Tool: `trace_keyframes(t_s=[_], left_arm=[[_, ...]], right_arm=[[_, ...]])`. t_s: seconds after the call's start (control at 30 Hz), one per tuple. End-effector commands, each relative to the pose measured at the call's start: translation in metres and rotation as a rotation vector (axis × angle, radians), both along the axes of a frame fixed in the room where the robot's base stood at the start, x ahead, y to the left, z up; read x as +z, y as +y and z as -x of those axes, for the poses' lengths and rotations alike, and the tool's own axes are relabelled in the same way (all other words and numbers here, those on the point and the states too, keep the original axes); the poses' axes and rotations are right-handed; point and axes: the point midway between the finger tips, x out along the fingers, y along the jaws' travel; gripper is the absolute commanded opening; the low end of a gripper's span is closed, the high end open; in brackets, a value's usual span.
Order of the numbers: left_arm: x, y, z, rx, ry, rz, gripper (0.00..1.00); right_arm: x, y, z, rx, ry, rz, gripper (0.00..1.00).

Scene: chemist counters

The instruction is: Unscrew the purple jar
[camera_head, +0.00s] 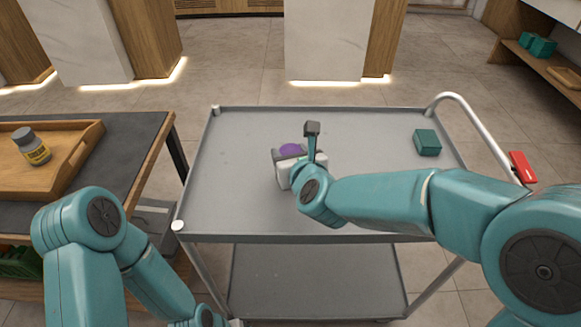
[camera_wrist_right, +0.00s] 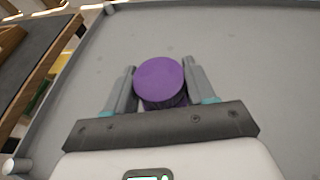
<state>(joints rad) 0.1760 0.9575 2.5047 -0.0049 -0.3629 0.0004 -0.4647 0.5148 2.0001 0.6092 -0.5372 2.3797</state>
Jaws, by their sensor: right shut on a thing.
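The purple jar (camera_head: 291,150) is on the grey cart's top, near its middle, mostly hidden behind my right gripper in the head view. In the right wrist view its round purple top (camera_wrist_right: 160,79) shows between the two fingers. My right gripper (camera_head: 289,155) is shut on the jar, with one finger (camera_wrist_right: 122,92) on each side of it. The jar's lower part is mostly hidden by the gripper. My left arm comes in at the lower left of the head view, but its gripper is out of the picture.
The cart top (camera_head: 240,150) is mostly clear. A small teal box (camera_head: 427,142) sits at its right. A dark table (camera_head: 130,150) at left bears a wooden tray (camera_head: 75,160) with a grey-capped, yellow-labelled bottle (camera_head: 32,146). The cart's handle (camera_head: 485,125) curves along the right side.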

Motion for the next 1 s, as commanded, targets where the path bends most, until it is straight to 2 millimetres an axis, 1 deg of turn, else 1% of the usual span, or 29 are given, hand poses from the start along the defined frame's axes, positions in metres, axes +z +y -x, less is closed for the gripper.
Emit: trace_keyframes(t_s=[0.2, 0.27, 0.37, 0.47, 0.53, 0.7, 0.8, 0.9, 1.0], left_arm=[[0.002, 0.000, 0.000, 0.000, 0.000, 0.000, 0.76], [0.004, 0.000, 0.000, 0.000, 0.000, 0.000, 0.76], [0.010, 0.000, 0.000, 0.000, 0.000, 0.000, 0.76], [0.021, 0.000, 0.000, 0.000, 0.000, 0.000, 0.76], [0.030, 0.000, 0.000, 0.000, 0.000, 0.000, 0.76], [0.061, 0.000, 0.000, 0.000, 0.000, 0.000, 0.76], [0.077, 0.000, 0.000, 0.000, 0.000, 0.000, 0.76], [0.090, 0.000, 0.000, 0.000, 0.000, 0.000, 0.76], [0.098, 0.000, 0.000, 0.000, 0.000, 0.000, 0.76]], right_arm=[[0.005, 0.000, 0.000, 0.000, -0.002, -0.001, 0.20], [0.010, 0.000, 0.000, 0.000, -0.002, -0.001, 0.20], [0.025, 0.000, 0.000, -0.001, -0.005, -0.002, 0.20], [0.048, 0.000, 0.000, -0.001, -0.004, -0.003, 0.20], [0.069, 0.000, 0.000, -0.001, -0.006, -0.005, 0.20], [0.127, 0.000, 0.000, 0.000, -0.005, -0.004, 0.20], [0.155, 0.000, 0.000, 0.000, -0.003, -0.003, 0.20], [0.176, 0.000, 0.000, 0.000, -0.002, -0.003, 0.20], [0.190, 0.000, 0.000, 0.000, -0.002, -0.001, 0.20]])
